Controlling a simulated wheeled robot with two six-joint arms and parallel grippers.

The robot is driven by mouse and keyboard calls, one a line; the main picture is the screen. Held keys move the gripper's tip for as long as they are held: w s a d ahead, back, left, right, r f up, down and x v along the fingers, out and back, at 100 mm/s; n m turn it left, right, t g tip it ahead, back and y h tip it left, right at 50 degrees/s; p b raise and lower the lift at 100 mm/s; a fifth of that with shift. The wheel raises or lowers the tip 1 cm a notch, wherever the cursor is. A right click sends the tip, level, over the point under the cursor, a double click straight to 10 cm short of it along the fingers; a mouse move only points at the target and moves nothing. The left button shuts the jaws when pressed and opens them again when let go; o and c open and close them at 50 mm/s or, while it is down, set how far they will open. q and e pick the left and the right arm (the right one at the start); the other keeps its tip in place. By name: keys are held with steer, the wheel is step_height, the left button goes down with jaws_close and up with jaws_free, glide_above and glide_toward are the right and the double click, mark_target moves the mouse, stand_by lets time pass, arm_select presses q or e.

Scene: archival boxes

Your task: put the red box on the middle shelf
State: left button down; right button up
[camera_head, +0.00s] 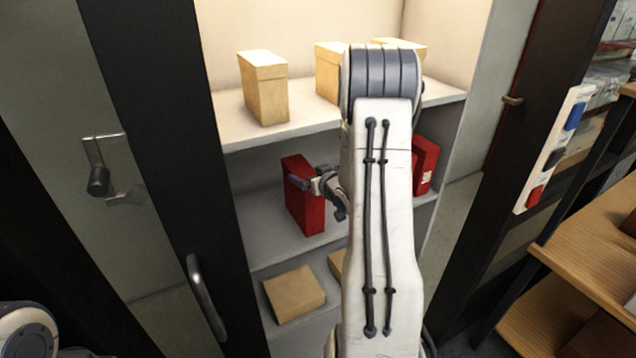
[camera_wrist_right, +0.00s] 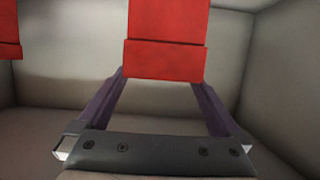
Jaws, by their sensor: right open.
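A red box (camera_head: 303,205) stands upright on the middle shelf (camera_head: 262,232) of the cabinet, left of my right arm. My right gripper (camera_head: 304,184) is at this box, with its fingers at the box's upper part. In the right wrist view the gripper (camera_wrist_right: 160,82) is open, and a red box (camera_wrist_right: 165,38) is in line between the finger ends; I cannot tell whether they touch it. More red (camera_head: 426,165) shows on the middle shelf right of my arm. Another red piece (camera_wrist_right: 8,32) is at the left edge of the wrist view. My left gripper is out of view.
Tan boxes (camera_head: 264,92) stand on the top shelf (camera_head: 232,120), and others (camera_head: 294,293) lie on the lower shelf. A dark door frame (camera_head: 165,130) with a handle (camera_head: 206,298) borders the left. Wooden shelving (camera_head: 590,235) stands at the right. My right arm hides the cabinet's middle.

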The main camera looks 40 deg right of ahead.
steer(key=b+v, duration=0.1)
steer(key=v, duration=0.6)
steer(key=shift+s, duration=0.2)
